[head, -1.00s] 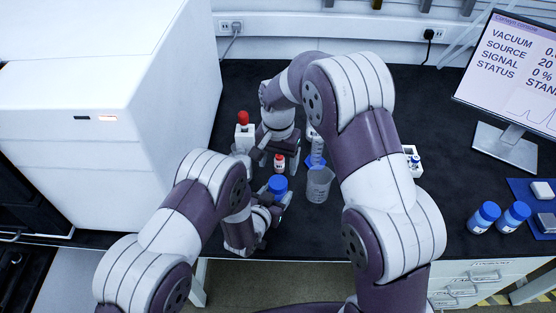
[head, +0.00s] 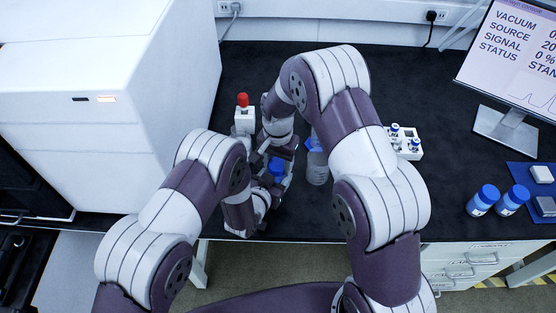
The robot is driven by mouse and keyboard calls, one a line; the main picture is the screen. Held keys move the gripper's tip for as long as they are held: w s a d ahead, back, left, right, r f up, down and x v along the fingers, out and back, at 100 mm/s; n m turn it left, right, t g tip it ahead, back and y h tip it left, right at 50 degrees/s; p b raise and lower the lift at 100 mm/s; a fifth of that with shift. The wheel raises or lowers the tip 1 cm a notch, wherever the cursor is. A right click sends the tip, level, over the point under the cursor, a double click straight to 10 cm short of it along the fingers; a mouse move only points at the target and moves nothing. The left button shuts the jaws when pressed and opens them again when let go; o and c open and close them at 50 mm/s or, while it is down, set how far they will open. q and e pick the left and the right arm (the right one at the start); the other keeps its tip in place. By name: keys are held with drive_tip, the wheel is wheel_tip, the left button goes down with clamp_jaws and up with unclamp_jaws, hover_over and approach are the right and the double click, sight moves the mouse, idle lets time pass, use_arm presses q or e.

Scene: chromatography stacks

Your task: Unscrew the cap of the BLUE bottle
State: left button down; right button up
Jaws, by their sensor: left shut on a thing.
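The blue-capped bottle (head: 276,167) stands near the front of the black bench, mostly hidden between my two grippers. Its blue cap shows from above. My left gripper (head: 266,192) is low at the bottle's near side and is shut on it. My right gripper (head: 279,156) is at the cap from the far side. Its fingertips are small and partly covered by its own arm, so I cannot tell whether they touch the cap or are closed.
A white vial rack (head: 406,145) and two blue-capped bottles (head: 482,201) (head: 513,201) are to the right. A large white instrument (head: 100,130) bounds the left.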

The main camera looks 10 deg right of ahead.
drive_tip(key=shift+c, duration=0.8)
drive_tip(key=n, duration=1.3)
drive_tip(key=shift+n, duration=0.3)
drive_tip(key=n, duration=0.7)
drive_tip(key=shift+r+n, duration=0.1)
drive_tip(key=shift+n, duration=0.3)
drive_tip(key=n, duration=1.9)
drive_tip(key=shift+n, duration=0.4)
drive_tip(key=shift+w, duration=0.1)
